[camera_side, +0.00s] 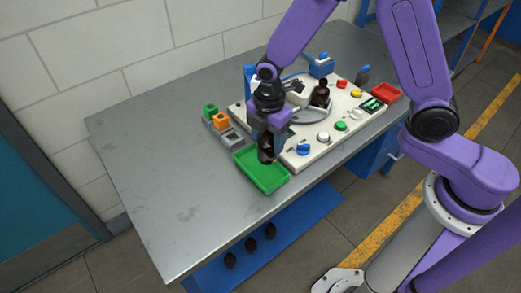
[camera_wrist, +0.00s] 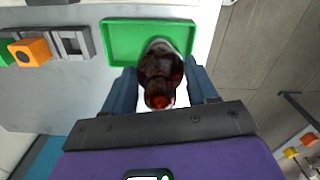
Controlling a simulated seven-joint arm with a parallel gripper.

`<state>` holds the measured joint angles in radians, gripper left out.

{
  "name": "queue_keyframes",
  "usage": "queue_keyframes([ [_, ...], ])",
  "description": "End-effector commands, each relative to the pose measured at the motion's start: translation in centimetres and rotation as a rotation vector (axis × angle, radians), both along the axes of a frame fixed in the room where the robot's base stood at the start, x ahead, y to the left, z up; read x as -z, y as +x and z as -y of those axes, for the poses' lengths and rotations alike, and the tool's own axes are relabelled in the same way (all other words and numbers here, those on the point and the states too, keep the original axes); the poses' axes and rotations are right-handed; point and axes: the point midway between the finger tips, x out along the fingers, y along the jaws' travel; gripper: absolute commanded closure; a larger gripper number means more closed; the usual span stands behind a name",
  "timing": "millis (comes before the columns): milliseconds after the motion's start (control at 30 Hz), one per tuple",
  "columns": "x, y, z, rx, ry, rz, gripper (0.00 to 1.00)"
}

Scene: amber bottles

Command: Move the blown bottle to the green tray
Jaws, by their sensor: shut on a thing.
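A dark amber bottle (camera_wrist: 161,72) is between the two blue fingers of my gripper (camera_wrist: 162,92) in the wrist view. My gripper (camera_side: 268,146) is shut on this bottle, which also shows in the side view (camera_side: 266,154). The green tray (camera_side: 264,181) lies on the table, and the bottle is over its upper right part. In the wrist view the green tray (camera_wrist: 122,42) shows behind the bottle. I cannot tell whether the bottle touches the tray floor. Another dark amber bottle (camera_side: 321,95) stands upright on the white panel's round plate.
The white panel (camera_side: 309,158) carries coloured buttons and knobs. A red tray (camera_side: 386,92) is at its right end. Grey holders with green and orange blocks (camera_side: 221,122) stand left of the panel. Several dark bottles (camera_side: 250,244) are on a blue lower shelf. The table's left part (camera_side: 170,170) is clear.

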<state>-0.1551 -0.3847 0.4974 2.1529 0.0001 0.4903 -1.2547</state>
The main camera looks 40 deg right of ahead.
Motion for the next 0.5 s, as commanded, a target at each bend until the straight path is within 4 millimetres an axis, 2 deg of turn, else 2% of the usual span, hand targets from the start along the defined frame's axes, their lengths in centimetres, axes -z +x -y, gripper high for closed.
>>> queue_keyframes([
  [100, 1.2, 0.9, -0.4, 0.0, -0.001, -0.002, 0.75],
  [367, 2.5, 1.8, -0.9, -0.001, 0.0, -0.001, 0.75],
  [500, 4.3, 1.9, -0.9, -0.001, -0.003, -0.004, 0.75],
])
